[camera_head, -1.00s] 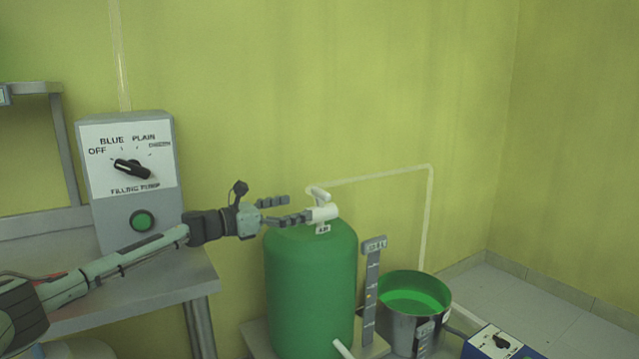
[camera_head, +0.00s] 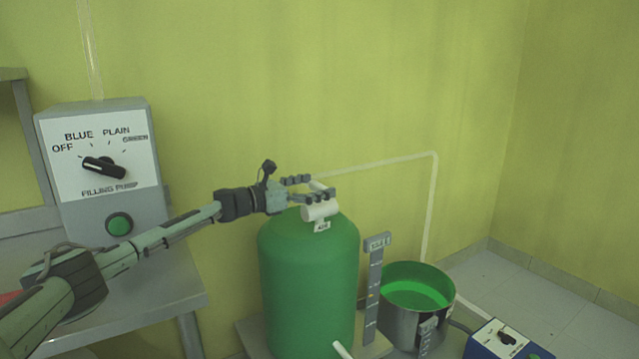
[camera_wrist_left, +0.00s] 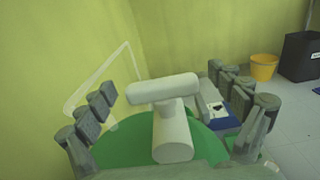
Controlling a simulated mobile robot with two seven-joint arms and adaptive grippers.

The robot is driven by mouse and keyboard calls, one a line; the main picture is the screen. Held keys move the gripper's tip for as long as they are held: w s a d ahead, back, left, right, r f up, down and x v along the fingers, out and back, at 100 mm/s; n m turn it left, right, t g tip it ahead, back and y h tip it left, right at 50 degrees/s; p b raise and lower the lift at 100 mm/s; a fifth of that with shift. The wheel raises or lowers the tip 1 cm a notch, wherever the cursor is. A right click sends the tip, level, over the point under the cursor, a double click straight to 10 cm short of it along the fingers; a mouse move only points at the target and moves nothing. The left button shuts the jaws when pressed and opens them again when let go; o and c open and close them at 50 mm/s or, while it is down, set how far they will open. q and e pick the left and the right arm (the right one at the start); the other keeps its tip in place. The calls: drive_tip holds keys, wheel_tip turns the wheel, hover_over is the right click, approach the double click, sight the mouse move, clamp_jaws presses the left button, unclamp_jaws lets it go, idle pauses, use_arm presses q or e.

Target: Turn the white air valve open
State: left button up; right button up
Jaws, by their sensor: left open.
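The white air valve (camera_head: 318,212) sits on top of the green tank (camera_head: 308,275), with a small label below it. In the left wrist view its crossbar handle (camera_wrist_left: 162,88) lies roughly crosswise on a white stem, between my fingers. My left gripper (camera_head: 320,186) is open at the valve, with fingers on either side of the handle. One finger overlaps the valve in the head view and hides part of the handle. In the wrist view gaps show between handle and fingers. My right gripper is not in view.
A filling pump box (camera_head: 105,170) with a black dial stands on the metal table (camera_head: 165,285) at left. A metal pot (camera_head: 400,325) with green content, an upright gauge strip (camera_head: 373,290) and a blue control box (camera_head: 500,345) are right of the tank. A thin pipe (camera_head: 433,200) runs along the wall.

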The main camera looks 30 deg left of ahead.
use_arm(q)
drive_tip(key=shift+w+d, duration=0.2)
drive_tip(key=shift+w, duration=0.15)
drive_tip(key=c, duration=1.2)
drive_tip(key=shift+o, duration=0.2)
